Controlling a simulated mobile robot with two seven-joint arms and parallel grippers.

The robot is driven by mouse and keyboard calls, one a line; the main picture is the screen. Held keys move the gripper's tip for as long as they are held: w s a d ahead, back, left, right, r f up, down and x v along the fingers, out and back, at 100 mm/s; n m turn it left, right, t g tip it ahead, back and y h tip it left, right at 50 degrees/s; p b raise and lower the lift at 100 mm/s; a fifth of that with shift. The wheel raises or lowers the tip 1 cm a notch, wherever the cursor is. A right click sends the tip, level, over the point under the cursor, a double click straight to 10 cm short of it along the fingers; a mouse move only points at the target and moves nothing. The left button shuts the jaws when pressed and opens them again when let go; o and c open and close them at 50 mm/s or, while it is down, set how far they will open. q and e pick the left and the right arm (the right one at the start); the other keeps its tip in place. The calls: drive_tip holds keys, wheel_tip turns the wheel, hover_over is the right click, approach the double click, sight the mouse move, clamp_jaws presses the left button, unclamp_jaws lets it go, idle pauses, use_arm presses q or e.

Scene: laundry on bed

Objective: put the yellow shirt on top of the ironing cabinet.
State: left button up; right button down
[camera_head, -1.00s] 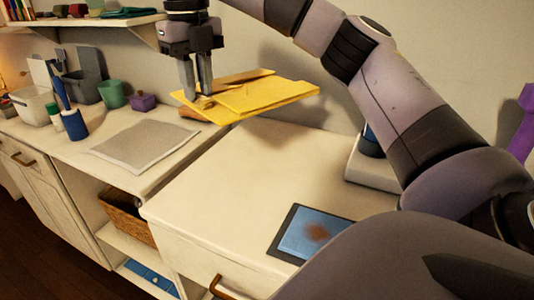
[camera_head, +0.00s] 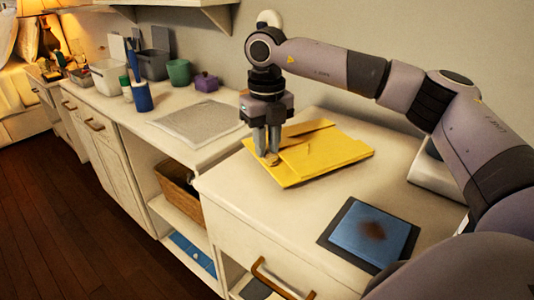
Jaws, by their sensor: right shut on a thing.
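The yellow shirt (camera_head: 325,153) is folded flat. It is at the top of the white cabinet (camera_head: 240,205), near its back left part. It looks level with the cabinet top, but I cannot tell if it fully rests there. My right gripper (camera_head: 270,157) points down and is shut on the shirt's left part. Its fingertips are at a small bunched fold of the cloth. My left gripper is out of view.
A dark-framed blue tablet-like panel (camera_head: 372,232) lies at the cabinet's front right. A grey cloth (camera_head: 197,121) lies on the counter to the left. A wicker basket (camera_head: 180,188) sits on a shelf below.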

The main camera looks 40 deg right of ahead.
wheel_tip(320, 180, down, 3)
drive_tip(key=shift+r, duration=0.1)
drive_tip(key=c, duration=1)
unclamp_jaws()
wheel_tip(320, 180, up, 12)
drive_tip(key=shift+r+p, duration=0.1)
drive_tip(key=shift+p, duration=0.35)
